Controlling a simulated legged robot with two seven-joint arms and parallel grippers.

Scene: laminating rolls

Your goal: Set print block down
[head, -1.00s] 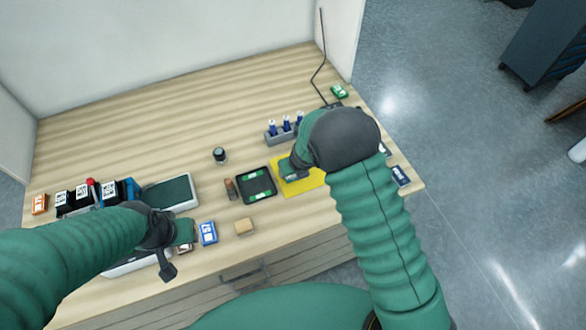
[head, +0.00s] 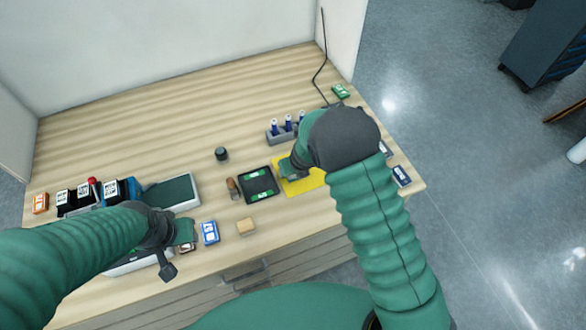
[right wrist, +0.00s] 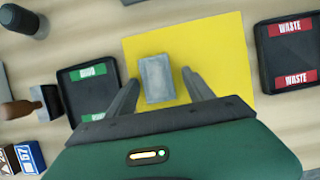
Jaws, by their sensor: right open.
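A grey rectangular block (right wrist: 156,80), which I take as the print block, lies on the yellow mat (right wrist: 222,48) in the right wrist view. My right gripper (right wrist: 161,75) is open, with one finger on each side of the block. A narrow gap shows at the right finger; contact at the left finger is unclear. In the head view the yellow mat (head: 310,188) is partly covered by my right arm and gripper (head: 291,168), which hide the block. My left gripper (head: 184,234) hangs over the front left of the table; its jaw opening is unclear.
A black tray with green labels (right wrist: 72,112) lies left of the mat, a red-labelled waste tray (right wrist: 292,52) right. The table's back is clear.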

